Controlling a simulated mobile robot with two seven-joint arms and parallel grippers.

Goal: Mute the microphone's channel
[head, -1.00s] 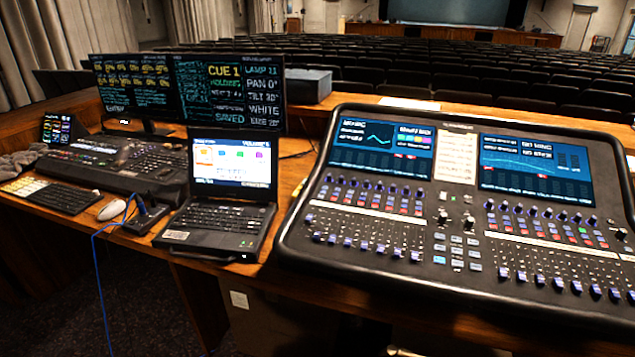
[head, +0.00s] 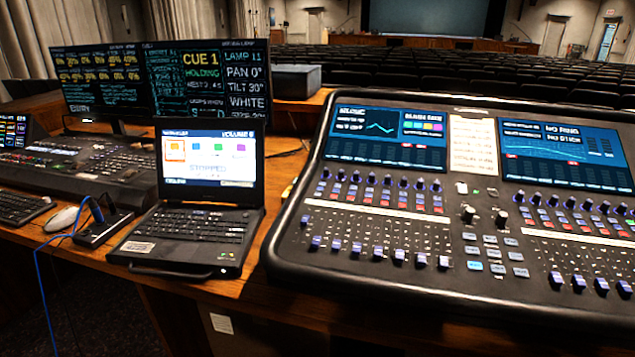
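The large black mixing desk (head: 400,278) fills the right side of the head view. It has two blue screens, the left screen (head: 385,138) and the right screen (head: 565,155), with a white label sheet (head: 472,146) between them. Below each screen run rows of knobs, small red, green and blue buttons, and faders with blue caps (head: 378,249). The channel labels are too small to read, so I cannot tell which channel is the microphone's. No microphone shows. Neither gripper is in view.
An open laptop (head: 190,223) stands left of the desk. Two monitors (head: 205,80) and a lighting console (head: 75,165) are behind and left of it. Auditorium seats fill the back.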

